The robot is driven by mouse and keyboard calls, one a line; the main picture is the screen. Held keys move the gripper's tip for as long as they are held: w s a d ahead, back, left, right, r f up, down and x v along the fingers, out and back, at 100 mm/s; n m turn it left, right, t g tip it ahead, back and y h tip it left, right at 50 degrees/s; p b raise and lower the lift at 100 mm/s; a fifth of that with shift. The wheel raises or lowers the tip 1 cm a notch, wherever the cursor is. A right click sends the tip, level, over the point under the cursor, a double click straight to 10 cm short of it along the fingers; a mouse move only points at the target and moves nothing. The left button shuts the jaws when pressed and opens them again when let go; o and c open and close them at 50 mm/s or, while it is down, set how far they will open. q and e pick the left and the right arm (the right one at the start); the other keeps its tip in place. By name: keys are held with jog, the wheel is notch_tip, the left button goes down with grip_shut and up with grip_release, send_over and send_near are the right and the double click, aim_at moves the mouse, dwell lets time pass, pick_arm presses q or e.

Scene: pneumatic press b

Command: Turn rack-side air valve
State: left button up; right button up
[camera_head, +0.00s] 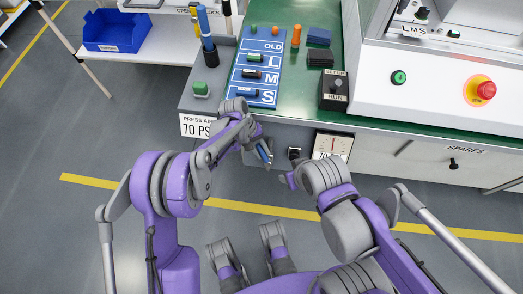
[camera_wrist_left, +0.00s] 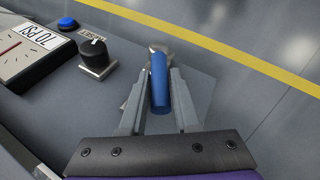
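The air valve's blue handle (camera_wrist_left: 160,82) stands out from the grey side panel in the left wrist view, with a metal fitting (camera_wrist_left: 160,48) at its far end. My left gripper (camera_wrist_left: 161,88) has one finger on each side of the handle, very close to it. Whether the fingers press on it is unclear. In the head view my left gripper (camera_head: 262,152) is at the rack's front face, below the PRESS AIR 70 PSI label (camera_head: 195,126), and largely covers the valve. My right gripper (camera_head: 288,180) is partly hidden by its wrist, so its fingers are unclear.
A black knob (camera_wrist_left: 95,57), a gauge (camera_wrist_left: 28,45) and a blue button (camera_wrist_left: 67,23) sit beside the valve. Above are the blue L-M-S board (camera_head: 240,78), a black switch box (camera_head: 334,90) and a red emergency button (camera_head: 485,90). Open floor lies in front.

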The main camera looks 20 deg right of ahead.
aim_at(262, 150)
pick_arm(q)
jog(key=o, duration=0.3)
jog(key=shift+r, duration=0.1)
notch_tip(262, 150, up, 10)
jog(key=shift+f+p, duration=0.1)
jog(key=shift+p, duration=0.75)
pick_arm(e)
notch_tip(262, 150, up, 2)
jog(key=shift+c, duration=0.2)
